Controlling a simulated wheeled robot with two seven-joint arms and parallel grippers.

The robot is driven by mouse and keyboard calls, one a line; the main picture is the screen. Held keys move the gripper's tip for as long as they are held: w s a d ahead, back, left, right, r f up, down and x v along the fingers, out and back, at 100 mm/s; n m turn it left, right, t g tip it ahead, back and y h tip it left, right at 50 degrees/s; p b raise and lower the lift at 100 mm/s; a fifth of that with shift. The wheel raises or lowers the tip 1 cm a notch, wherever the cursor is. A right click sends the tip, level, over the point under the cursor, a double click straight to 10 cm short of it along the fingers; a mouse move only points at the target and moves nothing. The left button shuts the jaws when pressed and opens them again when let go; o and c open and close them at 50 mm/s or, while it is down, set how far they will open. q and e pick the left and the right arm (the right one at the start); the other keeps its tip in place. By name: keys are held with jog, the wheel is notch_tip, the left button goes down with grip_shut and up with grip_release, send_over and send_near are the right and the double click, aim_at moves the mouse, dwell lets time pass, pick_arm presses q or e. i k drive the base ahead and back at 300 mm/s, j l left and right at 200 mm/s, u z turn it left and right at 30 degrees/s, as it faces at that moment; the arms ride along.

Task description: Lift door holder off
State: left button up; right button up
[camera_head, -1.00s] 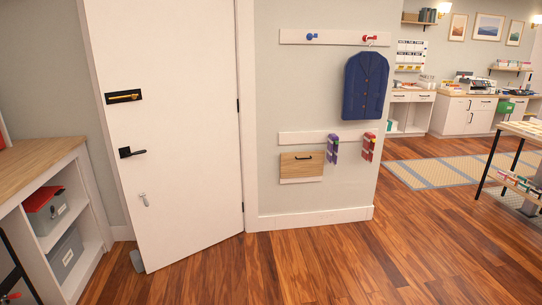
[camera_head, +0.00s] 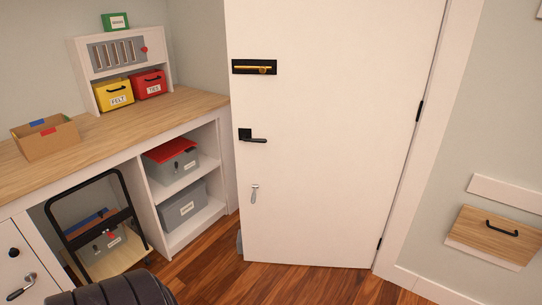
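A white door (camera_head: 330,130) stands in the middle of the head view. A small silver fitting (camera_head: 254,193), which looks like a door holder, is mounted low on the door near its left edge, below the black lever handle (camera_head: 253,137). It hangs down and ends above the floor. A grey wedge-like piece (camera_head: 239,243) sits on the floor at the door's lower left corner, partly hidden by the door. A black panel with a brass bolt (camera_head: 254,67) is higher on the door. Neither gripper is in view.
A wooden counter (camera_head: 180,104) with shelves of grey boxes (camera_head: 183,204) stands left of the door. A black-framed cart (camera_head: 138,215) is under it. Wooden floor (camera_head: 290,285) is clear before the door. A wall-mounted wooden flap (camera_head: 497,235) is at right.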

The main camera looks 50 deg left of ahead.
aim_at(253, 198)
jog(key=i+u, duration=0.4)
jog(key=i+l+u, duration=0.2)
jog(key=u, duration=0.2)
jog(key=i+l+u, duration=0.6)
jog(key=u, duration=0.15)
